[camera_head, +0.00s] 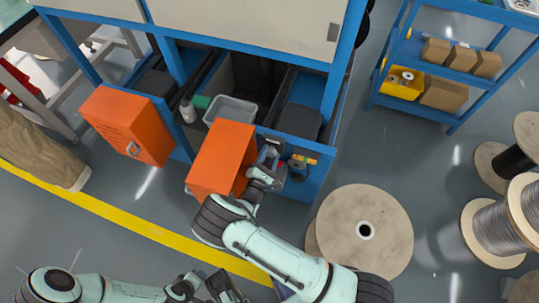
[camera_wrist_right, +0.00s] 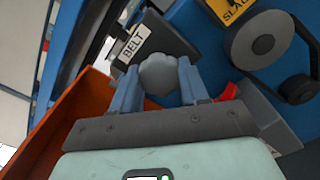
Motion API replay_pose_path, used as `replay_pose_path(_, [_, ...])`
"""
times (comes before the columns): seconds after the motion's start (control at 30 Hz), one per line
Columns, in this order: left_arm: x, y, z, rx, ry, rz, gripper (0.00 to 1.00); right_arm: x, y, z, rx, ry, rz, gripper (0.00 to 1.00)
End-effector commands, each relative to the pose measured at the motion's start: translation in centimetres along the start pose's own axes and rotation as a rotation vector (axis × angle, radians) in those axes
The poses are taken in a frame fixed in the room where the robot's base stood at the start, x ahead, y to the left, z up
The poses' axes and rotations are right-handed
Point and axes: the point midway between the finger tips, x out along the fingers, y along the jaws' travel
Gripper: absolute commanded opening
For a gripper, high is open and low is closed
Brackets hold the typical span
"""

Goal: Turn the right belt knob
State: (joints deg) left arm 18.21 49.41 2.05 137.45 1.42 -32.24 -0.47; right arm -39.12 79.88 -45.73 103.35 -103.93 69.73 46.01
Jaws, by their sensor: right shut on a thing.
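The right belt knob (camera_wrist_right: 158,74) is a grey lobed knob beside a white label (camera_wrist_right: 133,46) reading BELT. My right gripper (camera_wrist_right: 157,88) has one blue finger on each side of the knob and is shut on it. In the head view, my right gripper (camera_head: 268,165) is at the blue machine front, just right of an open orange door. The knob is too small and covered there to make out. My left gripper (camera_head: 212,288) is low at the bottom edge of the head view, away from the machine, and its finger opening is unclear.
The open orange door (camera_head: 222,158) stands close left of my right gripper. Another orange door (camera_head: 128,124) is further left. A larger grey dial (camera_wrist_right: 263,43) and a dark round part (camera_wrist_right: 298,89) sit right of the knob. A wooden reel (camera_head: 365,225) stands on the floor at right.

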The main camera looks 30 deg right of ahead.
Motion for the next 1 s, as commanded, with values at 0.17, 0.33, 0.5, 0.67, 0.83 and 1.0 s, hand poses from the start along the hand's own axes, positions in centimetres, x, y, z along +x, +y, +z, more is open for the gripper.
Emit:
replay_pose_path(0.17, [0.0,0.0,0.1,0.0,-0.002,0.0,0.43,-0.1,-0.1,-0.2,0.001,0.006,-0.002,0.14])
replay_pose_path(0.33, [0.0,0.0,0.1,0.0,-0.002,0.0,0.43,-0.1,-0.1,-0.2,0.001,0.007,-0.002,0.14])
replay_pose_path(0.5, [0.0,0.0,0.1,0.0,-0.002,0.0,0.43,-0.1,-0.1,-0.2,0.001,0.005,-0.001,0.7])
replay_pose_path(0.67, [0.0,0.0,0.1,0.0,-0.002,0.0,0.43,-0.1,0.0,-0.1,0.001,0.003,0.0,0.7])
replay_pose_path(0.83, [-0.2,0.1,0.3,0.0,-0.008,0.0,0.43,-1.0,0.0,-0.1,0.001,0.004,0.0,0.7])
replay_pose_path(1.0, [-1.0,0.3,1.1,0.003,-0.034,0.002,0.43,-4.0,0.1,-0.1,0.0,0.006,0.003,0.7])
